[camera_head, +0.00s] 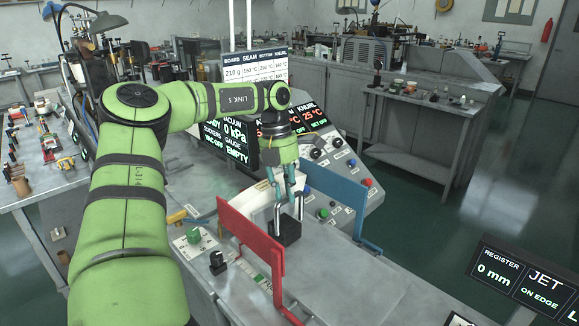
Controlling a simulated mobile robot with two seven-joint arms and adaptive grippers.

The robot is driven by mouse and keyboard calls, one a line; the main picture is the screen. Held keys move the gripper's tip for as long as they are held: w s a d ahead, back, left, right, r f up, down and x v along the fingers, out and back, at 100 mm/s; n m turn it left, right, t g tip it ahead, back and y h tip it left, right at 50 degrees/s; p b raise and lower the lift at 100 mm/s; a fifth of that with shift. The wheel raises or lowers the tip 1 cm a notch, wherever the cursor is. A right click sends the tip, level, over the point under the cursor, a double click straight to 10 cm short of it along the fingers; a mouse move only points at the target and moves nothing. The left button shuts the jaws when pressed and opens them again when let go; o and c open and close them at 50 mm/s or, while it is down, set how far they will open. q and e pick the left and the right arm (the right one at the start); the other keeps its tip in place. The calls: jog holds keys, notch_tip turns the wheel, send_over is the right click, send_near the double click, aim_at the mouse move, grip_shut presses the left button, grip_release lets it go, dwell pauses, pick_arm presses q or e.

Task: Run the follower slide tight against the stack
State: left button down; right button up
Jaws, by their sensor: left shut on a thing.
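My left gripper (288,192) reaches down from the green left arm, between the red plate and the blue plate. Its fingers are shut on the upright metal handle of the follower slide. The slide's black block (285,233) sits low between the two plates. The stack of white blanks (256,203) stands just left of the slide, partly hidden by the red plate and the gripper. I cannot tell whether slide and stack touch. My right gripper is not in view.
The red plate (250,240) stands in front of the slide and the blue plate (335,190) behind it. A button panel (350,180) lies beyond. A green button (193,235) and black knob (217,262) are at the left. The metal top at front right (350,285) is clear.

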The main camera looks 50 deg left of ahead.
pick_arm(q)
jog(key=c, duration=1.3)
grip_release()
jog(key=shift+w+r, duration=0.1)
jog(key=shift+r, duration=0.05)
jog(key=shift+c, duration=0.2)
jog(key=shift+o, duration=1.2)
jog(key=shift+a, duration=0.1)
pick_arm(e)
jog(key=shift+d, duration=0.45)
pick_arm(q)
notch_tip(320, 180, up, 12)
jog(key=a, duration=0.2)
jog(key=shift+s+a, duration=0.15)
jog(key=shift+s, duration=0.1)
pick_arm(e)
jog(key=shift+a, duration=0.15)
pick_arm(q)
jog(key=shift+f, duration=0.25)
